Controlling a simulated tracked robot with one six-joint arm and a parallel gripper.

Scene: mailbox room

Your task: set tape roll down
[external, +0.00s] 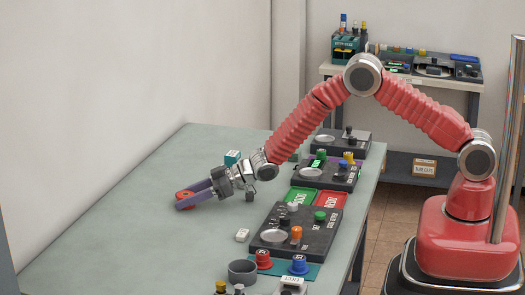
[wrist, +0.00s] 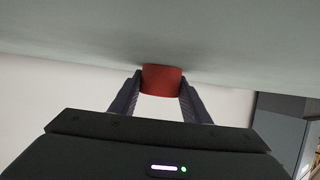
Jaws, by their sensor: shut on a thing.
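The tape roll is red. In the external view the tape roll (external: 185,194) is between the fingers of my gripper (external: 188,198), low at the left part of the green-grey table (external: 125,225). In the wrist view the tape roll (wrist: 162,80) sits between the two dark fingertips of my gripper (wrist: 161,88), and the table surface is close by it. My gripper is shut on the tape roll. I cannot tell whether the roll touches the table.
A teal block (external: 232,157) stands behind my wrist. The table left of my gripper is clear.

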